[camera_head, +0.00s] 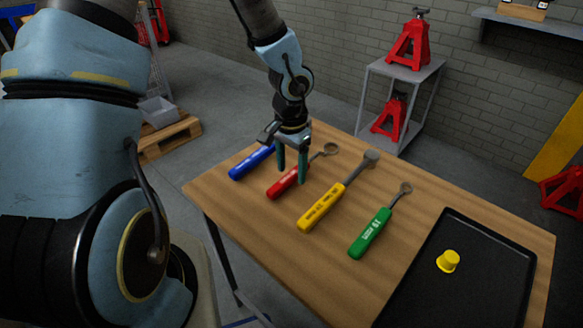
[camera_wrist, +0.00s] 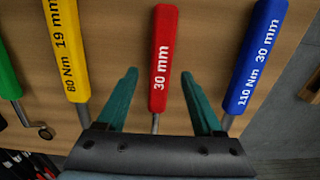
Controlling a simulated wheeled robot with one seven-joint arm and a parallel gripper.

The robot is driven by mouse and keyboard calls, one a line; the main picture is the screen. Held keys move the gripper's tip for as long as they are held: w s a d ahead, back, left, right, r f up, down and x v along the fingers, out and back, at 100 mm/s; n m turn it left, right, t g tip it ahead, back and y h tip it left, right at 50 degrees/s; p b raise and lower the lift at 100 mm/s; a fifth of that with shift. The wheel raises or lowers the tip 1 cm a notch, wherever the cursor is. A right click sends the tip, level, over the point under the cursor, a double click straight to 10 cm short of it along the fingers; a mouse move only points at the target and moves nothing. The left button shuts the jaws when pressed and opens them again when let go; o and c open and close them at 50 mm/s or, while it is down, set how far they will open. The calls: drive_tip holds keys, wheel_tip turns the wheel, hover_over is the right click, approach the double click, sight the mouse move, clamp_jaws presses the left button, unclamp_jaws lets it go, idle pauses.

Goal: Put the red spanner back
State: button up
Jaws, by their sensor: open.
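The red spanner (camera_head: 289,181) lies on the wooden table between the blue and yellow tools, with its ring end toward the back. My gripper (camera_head: 292,181) is above it with its fingers pointing down. In the wrist view the red handle (camera_wrist: 161,60), marked 30 mm, lies between the two teal fingers of my open gripper (camera_wrist: 158,72), with a gap on each side. The fingers do not touch it. The spanner's shaft runs down behind the gripper body, so its ring end is hidden in the wrist view.
A blue tool (camera_head: 252,162) lies left of the red spanner; a yellow one (camera_head: 322,207) and a green one (camera_head: 370,233) lie to its right. A black tray (camera_head: 480,285) with a yellow cap (camera_head: 448,261) covers the right of the table (camera_head: 270,250). The front left wood is bare.

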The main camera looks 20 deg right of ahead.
wheel_tip(320, 180, up, 11)
drive_tip(key=shift+f+p, duration=0.2)
drive_tip(key=shift+p, duration=0.25)
